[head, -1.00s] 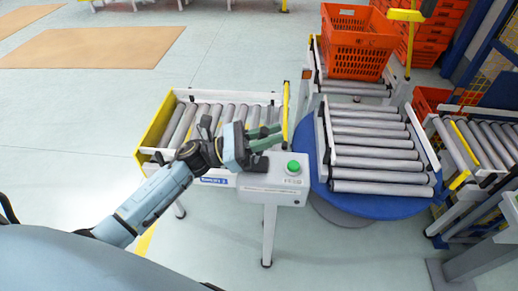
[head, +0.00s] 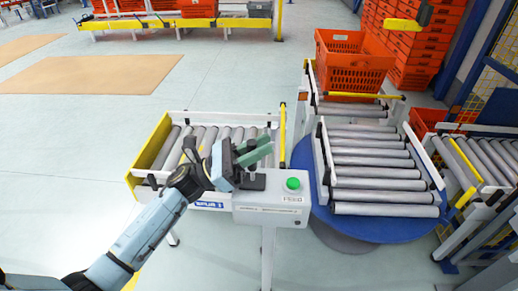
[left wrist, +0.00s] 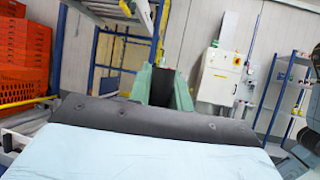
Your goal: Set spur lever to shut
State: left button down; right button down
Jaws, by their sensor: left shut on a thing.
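The spur lever (head: 252,180) is a dark handle with a black base on top of the white control box (head: 270,206), left of a green button. My left gripper (head: 258,151) is over it, with green fingers shut on its handle. In the left wrist view the fingers (left wrist: 163,85) have a dark piece between them. The fingers and hand hide much of the lever, so its exact angle is hard to tell. My right gripper is not in view.
The spur roller conveyor (head: 160,143) lies left of the box, with an upright yellow bar (head: 282,135) at its right end. A blue turntable (head: 372,224) with rollers is at right. An orange tote (head: 350,65) stands behind it. A level yellow bar (head: 365,96) lies before the tote.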

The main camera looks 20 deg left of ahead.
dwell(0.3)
pick_arm(q)
jog(key=c, duration=1.3)
grip_release()
jog(key=shift+a, duration=0.1)
jog(key=shift+s+a+f, duration=0.15)
jog(key=shift+a+f, duration=0.05)
jog(key=b+v, duration=0.2)
jog(key=v, duration=1)
jog(key=shift+a+f, duration=0.2)
jog(key=shift+a, duration=0.05)
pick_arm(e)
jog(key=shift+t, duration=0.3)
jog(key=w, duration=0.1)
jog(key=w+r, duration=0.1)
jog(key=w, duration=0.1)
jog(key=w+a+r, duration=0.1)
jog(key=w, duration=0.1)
pick_arm(q)
jog(key=shift+s, duration=0.1)
